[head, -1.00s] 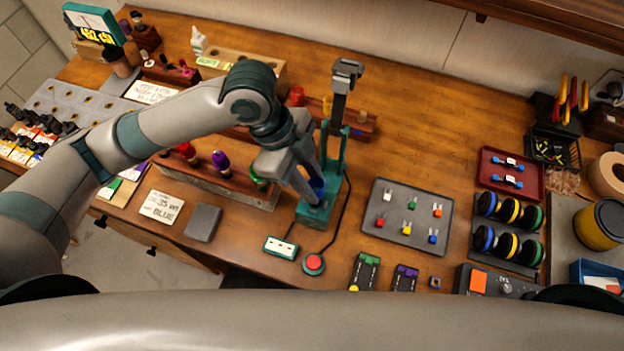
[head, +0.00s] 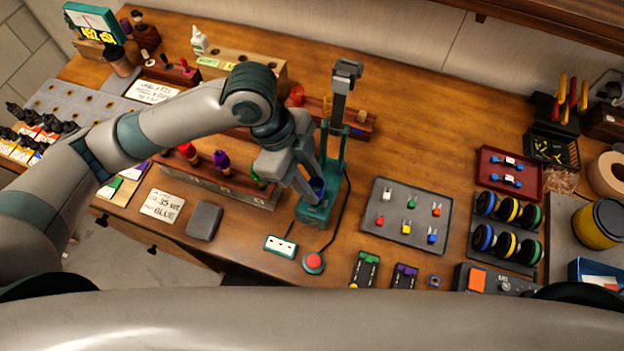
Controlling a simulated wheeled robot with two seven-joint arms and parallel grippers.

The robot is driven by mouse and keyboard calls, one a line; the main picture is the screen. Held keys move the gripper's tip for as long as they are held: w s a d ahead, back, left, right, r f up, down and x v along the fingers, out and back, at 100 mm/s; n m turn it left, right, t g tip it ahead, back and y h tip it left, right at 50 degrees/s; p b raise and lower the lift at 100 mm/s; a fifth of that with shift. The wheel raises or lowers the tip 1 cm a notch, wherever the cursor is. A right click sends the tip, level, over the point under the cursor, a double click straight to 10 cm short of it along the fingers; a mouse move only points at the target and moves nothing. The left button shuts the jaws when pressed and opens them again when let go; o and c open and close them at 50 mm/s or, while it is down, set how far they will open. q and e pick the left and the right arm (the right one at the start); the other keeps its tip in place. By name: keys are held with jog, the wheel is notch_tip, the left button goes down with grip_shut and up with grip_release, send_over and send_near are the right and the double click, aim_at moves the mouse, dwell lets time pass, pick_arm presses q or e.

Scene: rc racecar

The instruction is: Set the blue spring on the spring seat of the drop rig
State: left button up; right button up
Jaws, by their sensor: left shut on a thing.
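The drop rig (head: 316,212) is a teal base with an upright post and a grey head on top, standing near the table's middle. My left gripper (head: 312,192) reaches down over its base, with the fingers right at the seat. The blue spring (head: 317,184) shows as a small dark blue patch between the fingers, low over the base. The gripper is shut on it. The spring seat is hidden by the fingers and spring, so I cannot tell whether the spring touches it. My right gripper is not in view.
A wooden rack (head: 215,180) with red, purple and green pieces stands close left of the rig. A red button (head: 313,261) and a small teal-edged box (head: 280,246) lie in front. A grey tray (head: 407,213) with small coloured parts lies to the right.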

pick_arm(q)
jog(key=shift+f+b, duration=0.4)
jog(key=shift+f, duration=0.6)
jog(key=shift+f+b, duration=0.35)
jog(key=shift+f, duration=0.6)
jog(key=o, duration=1.1)
jog(key=shift+r, duration=0.1)
jog(key=b+v, duration=0.4)
jog(key=v, duration=1.3)
jog(key=shift+a, duration=0.15)
